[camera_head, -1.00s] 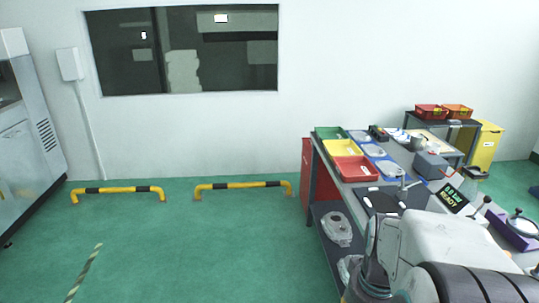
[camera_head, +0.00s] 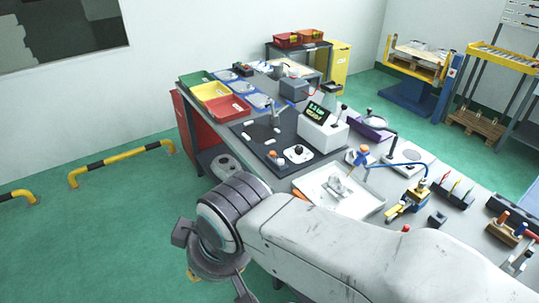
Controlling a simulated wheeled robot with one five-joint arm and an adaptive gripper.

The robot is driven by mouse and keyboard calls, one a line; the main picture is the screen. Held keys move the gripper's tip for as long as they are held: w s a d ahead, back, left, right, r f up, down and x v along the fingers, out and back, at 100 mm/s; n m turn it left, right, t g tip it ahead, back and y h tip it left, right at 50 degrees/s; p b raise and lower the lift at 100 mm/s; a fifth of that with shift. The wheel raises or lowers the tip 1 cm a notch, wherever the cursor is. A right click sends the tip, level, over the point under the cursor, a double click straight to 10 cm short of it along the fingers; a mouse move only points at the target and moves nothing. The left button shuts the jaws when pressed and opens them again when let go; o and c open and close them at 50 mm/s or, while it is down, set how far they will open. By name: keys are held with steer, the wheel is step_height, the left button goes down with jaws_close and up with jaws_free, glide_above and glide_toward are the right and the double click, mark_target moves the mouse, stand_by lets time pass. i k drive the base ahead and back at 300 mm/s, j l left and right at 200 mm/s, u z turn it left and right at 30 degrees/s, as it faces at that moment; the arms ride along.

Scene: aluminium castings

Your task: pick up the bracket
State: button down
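A small grey metal casting (camera_head: 341,188), which may be the bracket, lies in a white tray (camera_head: 369,208) on the workbench. It is too small to identify with certainty. A rounder grey casting (camera_head: 227,166) sits on the bench's lower shelf. My arm reaches in from the lower right, in front of the bench's near side. My gripper (camera_head: 215,265) is at the lower middle-left, low and apart from the tray. It is partly hidden by my own wrist, so its fingers do not show clearly.
The bench (camera_head: 290,168) carries green, yellow and red bins (camera_head: 229,108), a dark mat, a display unit (camera_head: 324,128), a clamp fixture (camera_head: 408,203) and hand tools. Yellow-black floor barriers (camera_head: 122,163) stand by the wall.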

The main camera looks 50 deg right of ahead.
mark_target(335, 183)
steer(key=z, duration=1.65)
steer(key=i+j+u, duration=0.5)
steer(key=i+u, duration=0.2)
steer(key=i, duration=0.2)
steer(key=i+j+u, duration=0.1)
steer(key=i+u, duration=0.25)
steer(key=i, duration=0.1)
